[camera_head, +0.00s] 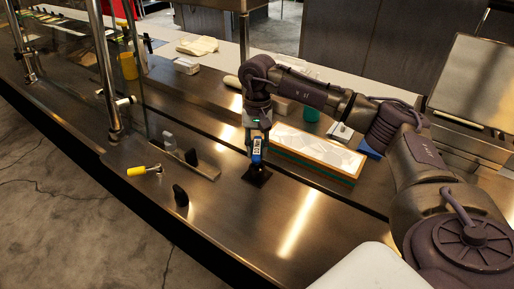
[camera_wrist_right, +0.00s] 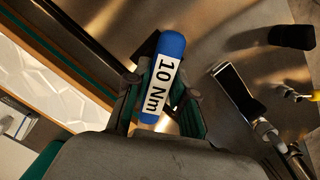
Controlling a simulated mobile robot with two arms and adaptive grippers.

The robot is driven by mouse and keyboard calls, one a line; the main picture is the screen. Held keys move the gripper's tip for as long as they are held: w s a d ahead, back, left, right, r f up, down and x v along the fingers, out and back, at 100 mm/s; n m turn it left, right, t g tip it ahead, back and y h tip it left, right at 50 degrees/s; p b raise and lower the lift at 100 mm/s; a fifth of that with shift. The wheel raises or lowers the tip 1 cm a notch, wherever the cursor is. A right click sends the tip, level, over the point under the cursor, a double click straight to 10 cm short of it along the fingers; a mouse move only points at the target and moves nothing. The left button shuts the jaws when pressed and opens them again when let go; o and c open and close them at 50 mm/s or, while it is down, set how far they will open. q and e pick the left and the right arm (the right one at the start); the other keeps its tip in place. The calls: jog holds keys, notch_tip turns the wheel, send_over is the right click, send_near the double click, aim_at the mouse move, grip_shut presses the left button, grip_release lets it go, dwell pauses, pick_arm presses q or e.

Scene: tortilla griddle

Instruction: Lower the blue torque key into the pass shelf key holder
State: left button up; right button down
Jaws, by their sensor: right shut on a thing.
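The blue torque key (camera_head: 257,147) has a white label, which reads "10 Nm" in the right wrist view (camera_wrist_right: 164,78). My right gripper (camera_head: 256,135) is shut on the key, with a finger on each side of it. The key is roughly upright over a dark square block (camera_head: 258,176) on the metal shelf, which looks like the key holder. The block shows partly behind the key in the wrist view (camera_wrist_right: 147,46). The key's lower end is hidden, so I cannot tell whether it is inside the block. My left gripper is out of view.
A yellow-handled tool (camera_head: 137,171) and dark upright pieces (camera_head: 181,195) stand left of the block. A long tray with a white patterned top (camera_head: 316,149) lies to the right. Glass panels on metal posts (camera_head: 107,80) rise at the left. The shelf's front is clear.

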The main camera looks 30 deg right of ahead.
jog(key=shift+f+b, duration=0.3)
jog(key=shift+b, duration=0.05)
jog(key=c, duration=0.9)
grip_release()
jog(key=shift+r, duration=0.1)
notch_tip(320, 180, up, 12)
jog(key=w+d, duration=0.1)
jog(key=shift+w, duration=0.2)
